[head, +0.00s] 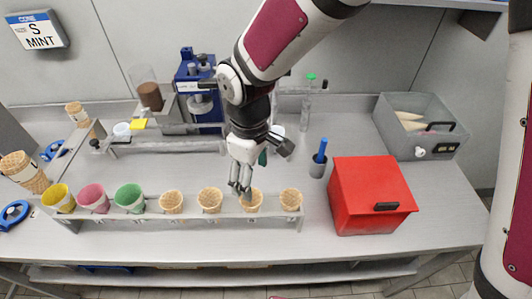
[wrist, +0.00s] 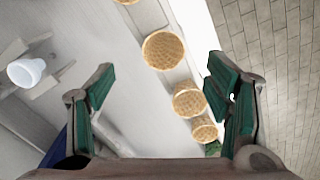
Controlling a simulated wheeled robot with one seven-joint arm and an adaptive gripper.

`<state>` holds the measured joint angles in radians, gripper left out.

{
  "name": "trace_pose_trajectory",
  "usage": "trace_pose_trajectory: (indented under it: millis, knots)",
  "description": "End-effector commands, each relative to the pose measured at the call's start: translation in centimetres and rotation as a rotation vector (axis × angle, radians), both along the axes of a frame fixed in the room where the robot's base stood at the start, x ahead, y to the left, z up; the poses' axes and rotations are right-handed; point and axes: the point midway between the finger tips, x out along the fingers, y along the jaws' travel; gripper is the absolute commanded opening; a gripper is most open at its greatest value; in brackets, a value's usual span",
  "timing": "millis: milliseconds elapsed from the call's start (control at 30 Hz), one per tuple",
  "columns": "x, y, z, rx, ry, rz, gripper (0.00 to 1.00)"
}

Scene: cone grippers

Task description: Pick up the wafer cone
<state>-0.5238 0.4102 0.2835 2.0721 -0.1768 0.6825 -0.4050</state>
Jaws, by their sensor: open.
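Several wafer cones stand in a row in a low metal rack (head: 190,217). My gripper (head: 240,186) points down, open and empty, just above and slightly left of the second wafer cone from the right (head: 251,201). In the wrist view a wafer cone (wrist: 163,50) shows ahead of the space between the open fingers (wrist: 165,88), apart from both. Two more wafer cones, a nearer one (wrist: 188,101) and a farther one (wrist: 204,130), show by the right finger. The rightmost wafer cone (head: 291,199) stands at the rack's end. The lower parts of the cones are partly hidden by the rack.
Yellow (head: 58,197), pink (head: 93,198) and green (head: 129,197) cones fill the rack's left end. A red box (head: 371,197) stands right of the rack, with a grey bin (head: 400,145) behind it. A dark cup (head: 318,167) holds a blue-handled tool. The counter's front edge is close to the rack.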

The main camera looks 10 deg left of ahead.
Motion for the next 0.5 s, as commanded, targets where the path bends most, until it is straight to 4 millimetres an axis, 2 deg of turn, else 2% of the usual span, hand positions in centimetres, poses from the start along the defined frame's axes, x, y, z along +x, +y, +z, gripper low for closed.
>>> trace_pose_trajectory:
  millis: [100,200,500]
  knots:
    - [-0.2,-0.1,-2.2,-0.003,0.003,0.001,0.72]
    - [-0.1,0.0,-3.5,-0.002,0.001,0.001,0.72]
    - [-0.2,0.2,-5.5,-0.002,0.001,-0.001,0.72]
